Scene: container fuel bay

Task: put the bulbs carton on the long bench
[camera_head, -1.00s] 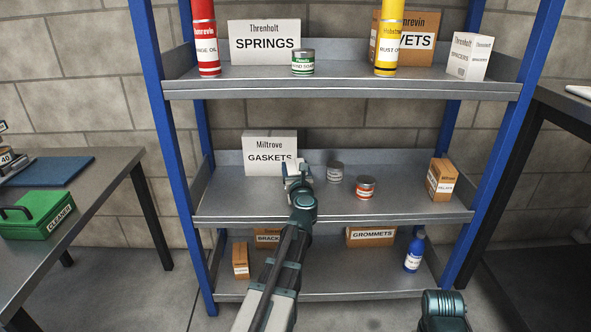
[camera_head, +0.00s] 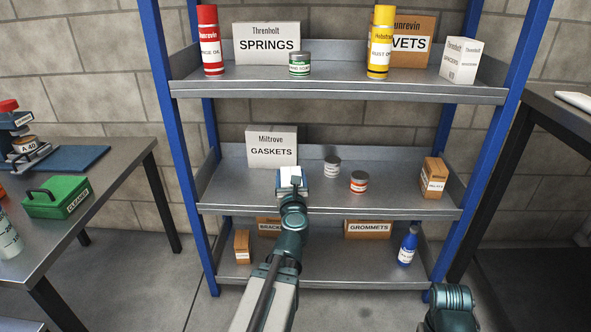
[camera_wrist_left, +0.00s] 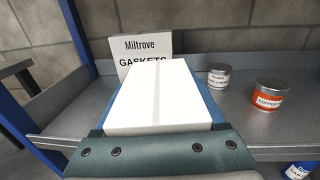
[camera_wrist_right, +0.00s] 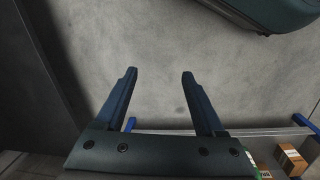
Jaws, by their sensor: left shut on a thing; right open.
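My left gripper (camera_head: 291,190) is shut on a small white carton (camera_wrist_left: 155,95) with a tape strip along its top. The carton also shows in the head view (camera_head: 290,174), in front of the middle shelf. Its label is not visible, so I cannot tell whether it is the bulbs carton. My right gripper (camera_wrist_right: 159,74) is open and empty over the grey floor. A grey bench (camera_head: 110,176) stands at the left and another dark bench (camera_head: 560,112) at the right; neither is marked as the long one.
The middle shelf (camera_head: 390,205) holds a GASKETS carton (camera_head: 271,146), two small tins and an orange-brown carton (camera_head: 434,178). The left bench carries a green CLEANER box (camera_head: 57,196), a blue mat (camera_head: 75,158) and a bottle (camera_head: 8,238). Bare bench top lies right of the green box.

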